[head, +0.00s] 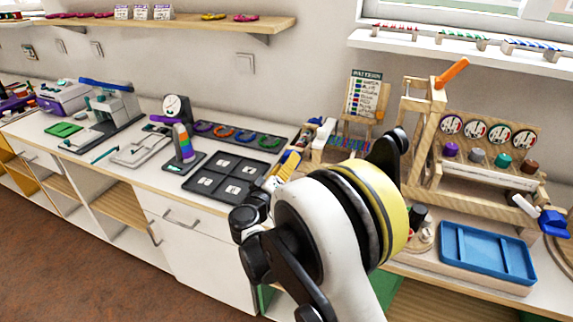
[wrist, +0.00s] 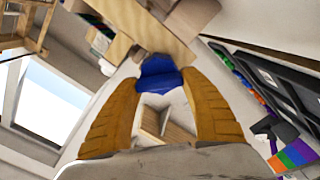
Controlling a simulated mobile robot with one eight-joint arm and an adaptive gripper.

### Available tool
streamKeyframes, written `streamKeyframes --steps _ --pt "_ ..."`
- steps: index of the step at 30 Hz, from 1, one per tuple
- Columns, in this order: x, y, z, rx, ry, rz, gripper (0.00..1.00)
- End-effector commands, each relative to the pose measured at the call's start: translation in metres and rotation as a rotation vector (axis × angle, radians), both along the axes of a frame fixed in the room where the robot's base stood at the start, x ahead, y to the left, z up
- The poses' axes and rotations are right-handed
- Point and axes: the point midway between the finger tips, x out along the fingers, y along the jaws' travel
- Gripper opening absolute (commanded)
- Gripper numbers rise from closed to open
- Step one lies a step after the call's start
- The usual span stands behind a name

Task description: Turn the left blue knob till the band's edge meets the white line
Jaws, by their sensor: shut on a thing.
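In the wrist view the blue knob (wrist: 160,72) sits between the two orange-yellow fingertips of my gripper (wrist: 161,80), which is shut on it. The knob is against a wooden part behind it. In the head view my gripper (head: 284,166) shows by its yellow fingers at the left end of the wooden stand, partly behind my own arm. I cannot make out the band's edge or the white line in either view. A second blue knob (head: 552,222) is at the far right on a white part.
A blue tray (head: 488,252) lies at the front right. The cabinet front is below.

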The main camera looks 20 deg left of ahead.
Motion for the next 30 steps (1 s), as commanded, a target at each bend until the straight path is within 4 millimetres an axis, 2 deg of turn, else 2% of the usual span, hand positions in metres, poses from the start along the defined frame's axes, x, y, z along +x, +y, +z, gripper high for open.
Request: streamKeyframes --steps 30 --pt "0.0003 0.0006 -0.0050 -0.939 0.074 -0.001 0.22"
